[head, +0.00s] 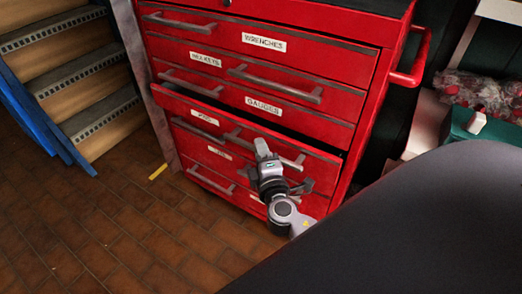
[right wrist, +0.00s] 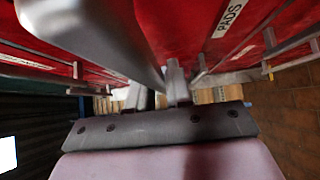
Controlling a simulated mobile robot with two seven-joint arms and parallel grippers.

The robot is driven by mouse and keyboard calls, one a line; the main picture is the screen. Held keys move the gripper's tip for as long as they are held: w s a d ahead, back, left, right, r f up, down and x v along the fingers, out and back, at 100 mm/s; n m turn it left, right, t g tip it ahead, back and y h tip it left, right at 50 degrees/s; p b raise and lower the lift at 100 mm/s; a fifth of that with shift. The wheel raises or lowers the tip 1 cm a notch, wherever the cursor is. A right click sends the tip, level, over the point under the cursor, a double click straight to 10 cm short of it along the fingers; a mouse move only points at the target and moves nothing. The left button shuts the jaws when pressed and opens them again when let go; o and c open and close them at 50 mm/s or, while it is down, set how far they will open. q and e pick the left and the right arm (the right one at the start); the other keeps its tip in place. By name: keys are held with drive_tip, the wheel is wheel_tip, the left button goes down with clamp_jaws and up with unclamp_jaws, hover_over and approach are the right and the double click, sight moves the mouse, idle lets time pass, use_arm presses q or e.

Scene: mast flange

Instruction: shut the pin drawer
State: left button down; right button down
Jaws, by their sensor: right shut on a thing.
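The red tool cabinet (head: 355,95) has a pin drawer (head: 325,150) standing out a little, with a dark gap above its front. Its small label (head: 204,117) is too blurred to read surely. A grey bar handle (head: 225,133) runs along this front. My right gripper (head: 264,156) is at the right part of that handle and shut on it. In the right wrist view a large grey bar (right wrist: 90,35) passes close by the fingers (right wrist: 160,92) and hides part of the grip. My left gripper is not in view.
The drawers marked wrenches (head: 263,41) and gauges (head: 264,106) above look closed. Steps with a blue side (head: 40,120) stand at the left. The tiled floor (head: 110,230) in front is mostly clear.

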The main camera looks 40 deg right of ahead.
sight(270, 141)
drive_tip(key=d, duration=0.1)
drive_tip(key=w+d, duration=0.1)
drive_tip(key=d, duration=0.1)
drive_tip(key=shift+w+d+b, duration=0.2)
drive_tip(key=shift+b, duration=0.2)
drive_tip(key=shift+w+d, duration=0.1)
drive_tip(key=shift+d, duration=0.25)
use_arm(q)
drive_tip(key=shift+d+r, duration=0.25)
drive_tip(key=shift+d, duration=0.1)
use_arm(e)
drive_tip(key=c, duration=1.1)
unclamp_jaws()
drive_tip(key=shift+d, duration=0.1)
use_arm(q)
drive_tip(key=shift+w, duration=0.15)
